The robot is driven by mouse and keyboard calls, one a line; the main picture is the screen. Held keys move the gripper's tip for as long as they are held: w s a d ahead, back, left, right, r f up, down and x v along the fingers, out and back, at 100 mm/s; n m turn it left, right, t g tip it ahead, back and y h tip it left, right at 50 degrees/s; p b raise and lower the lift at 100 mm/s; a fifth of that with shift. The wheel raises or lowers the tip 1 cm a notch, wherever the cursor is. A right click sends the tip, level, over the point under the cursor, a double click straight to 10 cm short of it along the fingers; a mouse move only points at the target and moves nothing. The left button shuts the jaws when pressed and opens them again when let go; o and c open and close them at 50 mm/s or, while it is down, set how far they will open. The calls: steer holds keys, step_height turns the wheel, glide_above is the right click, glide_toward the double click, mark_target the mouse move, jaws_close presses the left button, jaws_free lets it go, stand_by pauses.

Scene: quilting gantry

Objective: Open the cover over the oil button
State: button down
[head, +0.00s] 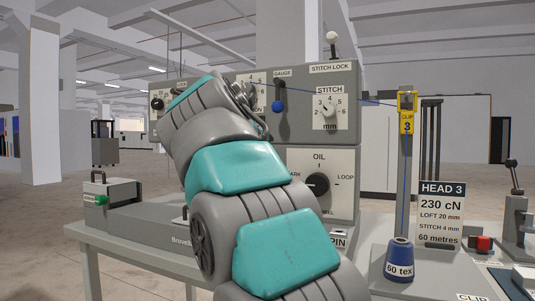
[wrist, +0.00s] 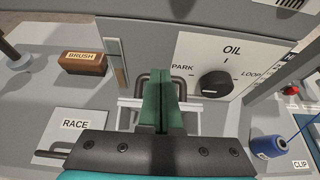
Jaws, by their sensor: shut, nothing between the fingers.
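My gripper (wrist: 161,82) shows in the wrist view as two green fingers pressed together, with nothing between them. A dark looped handle (wrist: 181,88) shows behind and beside the fingertips; I cannot tell whether they touch it or whether it belongs to the cover. The oil panel (head: 338,208) is a light plate marked OIL with a black dial (head: 317,185). In the wrist view the panel (wrist: 238,70) and its dial (wrist: 215,84) stand right of the fingers. I cannot make out the oil button. My arm hides part of the machine in the head view.
A brown brush block (wrist: 83,63) lies left of the fingers, and a RACE label (wrist: 80,122) lies nearer. A blue thread cone (head: 399,256) stands right of the oil panel, by a thread post and the HEAD 3 sign (head: 441,213). The stitch dial (head: 328,108) is above.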

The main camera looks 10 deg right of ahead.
steer(key=shift+d+p, duration=0.2)
steer(key=shift+p, duration=0.1)
steer(key=shift+w+d+f, duration=0.15)
steer(key=shift+w, duration=0.05)
steer(key=shift+w+d+f, duration=0.1)
steer(key=shift+w+d, duration=0.5)
steer(key=shift+w, duration=0.3)
steer(key=shift+s, duration=0.1)
